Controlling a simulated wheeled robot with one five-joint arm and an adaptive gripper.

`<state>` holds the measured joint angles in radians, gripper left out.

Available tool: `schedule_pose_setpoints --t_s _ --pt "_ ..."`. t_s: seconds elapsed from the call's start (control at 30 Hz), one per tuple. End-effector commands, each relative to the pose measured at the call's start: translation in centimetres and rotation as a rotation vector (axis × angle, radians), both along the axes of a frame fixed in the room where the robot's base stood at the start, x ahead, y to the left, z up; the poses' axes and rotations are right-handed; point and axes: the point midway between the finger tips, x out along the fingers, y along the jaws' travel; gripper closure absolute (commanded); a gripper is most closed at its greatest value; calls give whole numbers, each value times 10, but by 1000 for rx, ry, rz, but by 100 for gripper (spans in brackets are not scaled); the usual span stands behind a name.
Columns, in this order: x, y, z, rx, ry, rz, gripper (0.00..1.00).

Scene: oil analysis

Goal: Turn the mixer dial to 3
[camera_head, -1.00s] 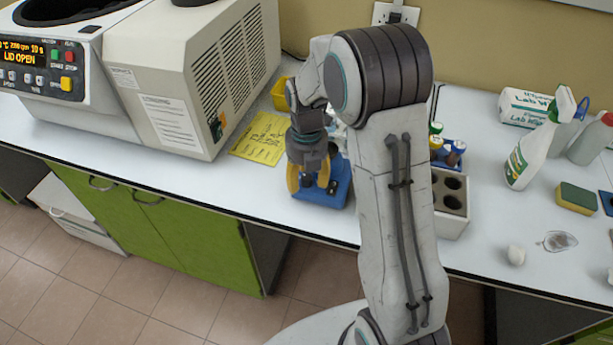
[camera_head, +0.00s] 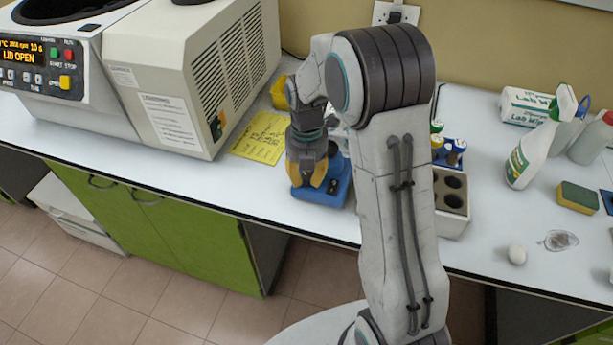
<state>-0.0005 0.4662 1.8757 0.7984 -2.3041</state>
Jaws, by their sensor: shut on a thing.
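The mixer is a small blue device (camera_head: 337,191) on the white bench, just right of the yellow paper. My gripper (camera_head: 314,181) points down at its front, with yellow fingers shut on the mixer dial. The dial itself is hidden behind the fingers, so its setting cannot be read. A dark detail shows on the mixer's front face beside the fingers. My arm hides the space behind and to the right of the mixer.
A large centrifuge (camera_head: 180,85) with a "LID OPEN" display stands at left. A yellow paper (camera_head: 260,138) lies beside it. A rack (camera_head: 452,200), a spray bottle (camera_head: 530,150), a sponge (camera_head: 577,197) and a white egg-shaped object (camera_head: 517,254) are at right. The bench's front edge is close to the mixer.

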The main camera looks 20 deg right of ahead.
Motion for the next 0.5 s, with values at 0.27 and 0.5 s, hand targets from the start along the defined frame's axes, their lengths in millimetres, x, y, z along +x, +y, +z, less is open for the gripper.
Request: schedule_pose_setpoints --t_s 0.27,0.5 --pt "-1 0 -2 0 4 -177 100" --pt "-1 0 -2 0 5 -189 100"
